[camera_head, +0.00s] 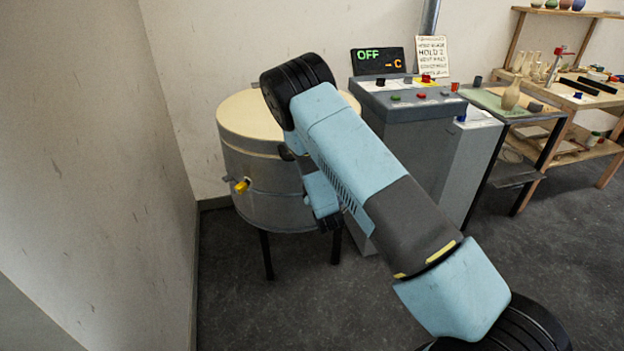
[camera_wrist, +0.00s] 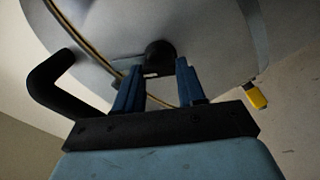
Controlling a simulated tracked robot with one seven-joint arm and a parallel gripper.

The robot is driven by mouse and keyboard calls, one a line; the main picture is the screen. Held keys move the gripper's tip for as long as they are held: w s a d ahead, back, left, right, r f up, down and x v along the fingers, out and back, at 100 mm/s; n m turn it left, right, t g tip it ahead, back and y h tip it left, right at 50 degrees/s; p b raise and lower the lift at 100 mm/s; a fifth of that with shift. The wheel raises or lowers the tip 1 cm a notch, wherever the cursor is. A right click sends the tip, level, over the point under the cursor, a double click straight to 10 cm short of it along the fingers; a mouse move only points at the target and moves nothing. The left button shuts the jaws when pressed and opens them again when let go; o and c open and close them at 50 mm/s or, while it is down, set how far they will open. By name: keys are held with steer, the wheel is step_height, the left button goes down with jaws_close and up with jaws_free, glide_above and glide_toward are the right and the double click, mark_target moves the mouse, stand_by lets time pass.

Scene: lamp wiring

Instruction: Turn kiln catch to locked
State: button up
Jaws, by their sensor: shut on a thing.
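The kiln (camera_head: 270,207) is a grey drum with a cream lid (camera_head: 240,115), on dark legs at the left. In the wrist view, a black rounded knob, seemingly the kiln catch (camera_wrist: 160,56), sits on the kiln's curved wall (camera_wrist: 215,45). My gripper (camera_wrist: 160,72) has its two blue fingers on either side of this knob, shut on it. The fingers partly cover it, and I cannot read its locked or unlocked position. In the head view my arm hides the catch and fingertips.
A yellow plug (camera_head: 242,186) sticks out of the kiln's side, also in the wrist view (camera_wrist: 257,97). A black curved handle (camera_wrist: 55,85) is close beside my gripper. A grey control cabinet (camera_head: 415,130) stands right of the kiln. A wall is close on the left.

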steer(key=shift+s+a+f+n, duration=0.1)
steer(key=shift+f+n, duration=0.05)
steer(key=shift+n, duration=1.5)
steer(key=shift+a+f+n, duration=0.1)
steer(key=shift+f+n, duration=0.05)
steer(key=shift+n, duration=1.5)
steer(key=o, duration=0.8)
steer(key=shift+c, duration=0.2)
steer(key=o, duration=0.3)
steer(key=v, duration=1.3)
steer(key=shift+s+d, duration=0.15)
steer(key=shift+s, duration=0.2)
